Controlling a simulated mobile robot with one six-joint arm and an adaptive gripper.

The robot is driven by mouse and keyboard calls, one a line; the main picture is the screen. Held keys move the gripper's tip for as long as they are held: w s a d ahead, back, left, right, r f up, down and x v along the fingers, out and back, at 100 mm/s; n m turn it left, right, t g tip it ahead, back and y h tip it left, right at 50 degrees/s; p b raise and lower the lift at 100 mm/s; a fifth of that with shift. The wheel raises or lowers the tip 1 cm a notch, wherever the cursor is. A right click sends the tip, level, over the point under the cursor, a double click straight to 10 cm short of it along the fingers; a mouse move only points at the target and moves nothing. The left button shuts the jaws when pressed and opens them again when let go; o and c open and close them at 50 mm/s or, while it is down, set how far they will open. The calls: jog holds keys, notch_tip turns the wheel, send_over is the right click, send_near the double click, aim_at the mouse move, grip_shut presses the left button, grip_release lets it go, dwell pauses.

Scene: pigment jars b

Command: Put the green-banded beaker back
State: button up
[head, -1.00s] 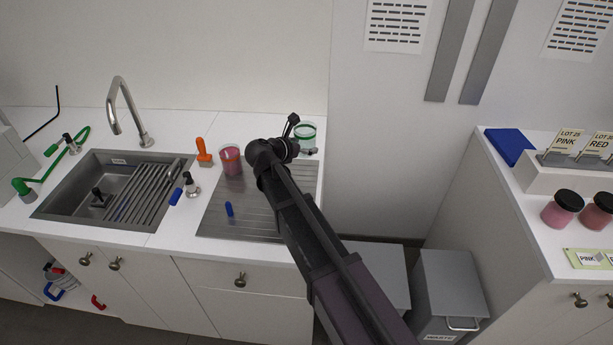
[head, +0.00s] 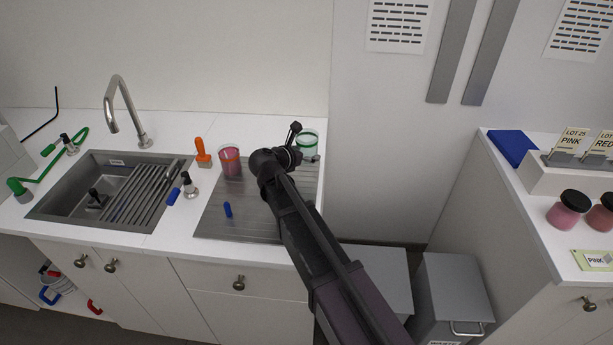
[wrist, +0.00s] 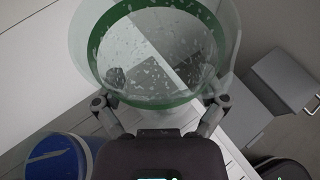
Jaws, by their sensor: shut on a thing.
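The green-banded beaker (head: 308,141) is clear glass. In the head view it is at the far right end of the sink counter, behind my arm's end. In the wrist view the beaker (wrist: 160,98) fills the upper middle, with its green band and pale flecks on or in the glass. My gripper (wrist: 160,112) is shut on it, one finger at each side. I cannot tell whether the beaker's base touches the counter.
An orange-banded beaker with pink contents (head: 230,160) stands left of my wrist, near an orange-handled tool (head: 202,152). The sink (head: 100,190) is left. Grey bins (head: 450,295) stand below right.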

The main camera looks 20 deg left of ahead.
aim_at(307, 177)
jog(key=shift+f+b, duration=1.35)
jog(key=shift+f, duration=0.35)
jog(key=shift+f+b, duration=1.85)
jog(key=shift+f, duration=0.05)
jog(key=shift+f, duration=0.1)
jog(key=o, duration=0.9)
